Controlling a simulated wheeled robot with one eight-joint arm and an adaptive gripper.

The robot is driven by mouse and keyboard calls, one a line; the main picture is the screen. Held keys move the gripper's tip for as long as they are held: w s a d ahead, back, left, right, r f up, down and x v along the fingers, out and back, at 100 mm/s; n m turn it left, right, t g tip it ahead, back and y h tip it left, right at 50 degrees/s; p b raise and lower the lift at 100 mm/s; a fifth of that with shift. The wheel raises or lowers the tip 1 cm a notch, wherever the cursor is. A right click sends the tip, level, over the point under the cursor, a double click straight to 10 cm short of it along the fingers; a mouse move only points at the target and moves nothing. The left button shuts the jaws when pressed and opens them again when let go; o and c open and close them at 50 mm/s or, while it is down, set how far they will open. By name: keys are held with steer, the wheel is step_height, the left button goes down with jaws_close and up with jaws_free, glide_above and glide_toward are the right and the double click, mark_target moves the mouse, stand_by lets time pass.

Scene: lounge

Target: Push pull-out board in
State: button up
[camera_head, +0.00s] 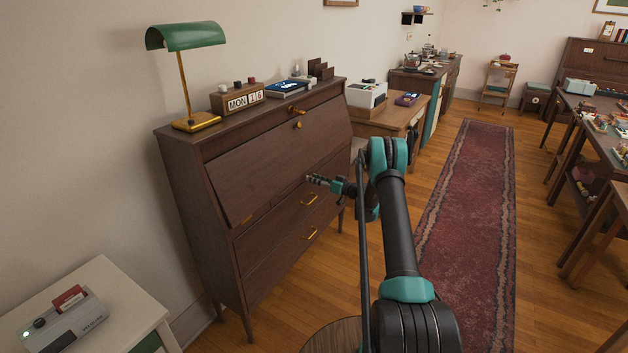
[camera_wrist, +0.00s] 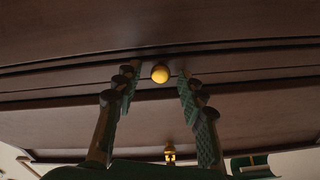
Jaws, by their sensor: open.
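The dark wooden desk (camera_head: 262,165) has a slanted front and drawers below. In the wrist view, a thin wooden strip that looks like the pull-out board's front edge (camera_wrist: 60,82) runs across the desk front. A round brass knob (camera_wrist: 160,73) sits on it. My gripper (camera_head: 312,180) is in front of the desk, at about the lower edge of the slanted front. In the wrist view my open gripper (camera_wrist: 155,80) has one finger on each side of the knob, with gaps visible. How far the board stands out is unclear; my gripper hides that spot in the head view.
Drawer pulls (camera_head: 311,233) are below my gripper. A green lamp (camera_head: 187,38), a date block (camera_head: 237,99) and books stand on the desk top. A white side table (camera_head: 120,290) is at the lower left.

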steer(key=v, duration=1.1)
steer(key=shift+s+d, duration=0.15)
steer(key=shift+d, duration=0.05)
steer(key=s+a+r+m+g+h, duration=0.1)
steer(key=s+a+r+g+h, duration=0.2)
steer(key=s+a+r, duration=0.35)
steer(key=s+a+r+m+g+h, duration=0.15)
steer(key=s+r+h, duration=0.4)
steer(key=s, duration=0.95)
steer(key=s+d+m+g+h, duration=0.1)
steer(key=s+d+m+h, duration=0.1)
steer(key=s, duration=1.3)
steer(key=s+d+f+m+g+h, duration=0.1)
steer(key=s+d+h, duration=0.3)
steer(key=s, duration=1.2)
steer(key=shift+s+d+f+m, duration=0.15)
steer(key=shift+d+f+m, duration=0.2)
steer(key=shift+d+m, duration=0.6)
